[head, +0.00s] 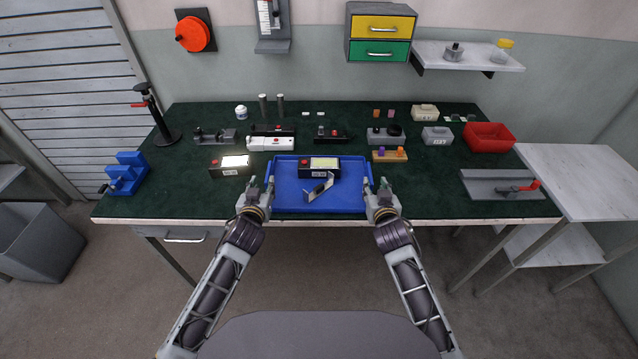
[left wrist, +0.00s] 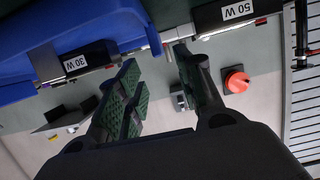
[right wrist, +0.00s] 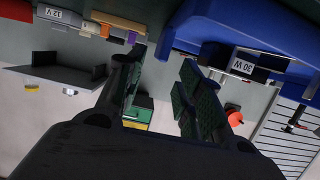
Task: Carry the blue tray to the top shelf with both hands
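The blue tray (head: 345,203) lies flat on the green bench top near its front edge. It holds a black 30 W housing (head: 319,167) with a pale panel and a silver angled bracket (head: 318,187). My left gripper (head: 268,186) is at the tray's left end, my right gripper (head: 378,187) at its right end. Both wrist views show the fingers of the left gripper (left wrist: 155,55) and right gripper (right wrist: 158,58) spread, with nothing clearly between them. Contact with the tray cannot be told. A side rack at the right has a pale top shelf (head: 580,178).
A 50 W housing (head: 230,166) stands just left of the tray. An orange-and-purple block holder (head: 389,155), a red bin (head: 489,137) and a grey plate with a red-handled clamp (head: 490,184) are to the right. A lower shelf (head: 550,243) sits beneath the rack's top.

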